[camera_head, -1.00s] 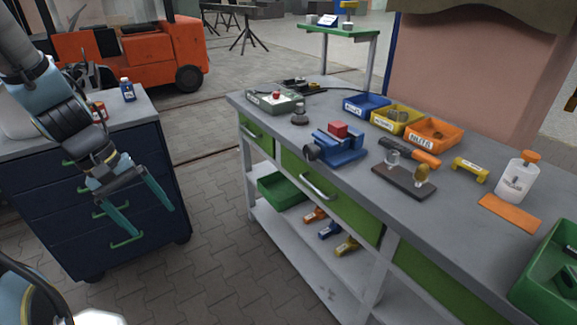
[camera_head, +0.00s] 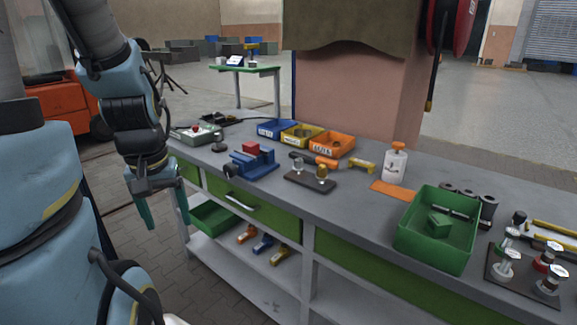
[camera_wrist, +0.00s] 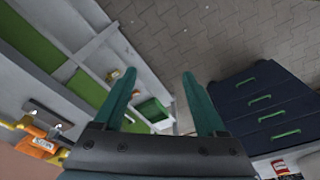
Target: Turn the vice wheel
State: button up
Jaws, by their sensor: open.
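The blue vice (camera_head: 262,166) stands on the grey workbench top near its front edge in the head view, with a red block (camera_head: 251,148) at its jaws. Its dark wheel (camera_head: 229,170) is at the left end, facing the bench front; it is small and its details are hard to see. My gripper (camera_head: 164,210) hangs with its teal fingers down, left of the bench and the vice, touching nothing. The fingers are spread and empty, as the wrist view (camera_wrist: 159,76) also shows. I cannot make out the vice in the wrist view.
The workbench (camera_head: 345,215) holds blue, yellow and orange bins (camera_head: 332,145) behind the vice, a dark plate with posts (camera_head: 311,180) to its right, and a green crate (camera_head: 436,230). A dark blue drawer cabinet (camera_wrist: 262,105) shows in the wrist view. Paved floor lies between.

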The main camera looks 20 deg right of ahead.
aim_at(230, 169)
jog(key=z, duration=0.35)
jog(key=j+u, duration=0.2)
jog(key=j, duration=0.55)
jog(key=i+j+u, duration=0.25)
jog(key=j, duration=0.5)
jog(key=k+j, duration=0.05)
jog(key=k, duration=0.05)
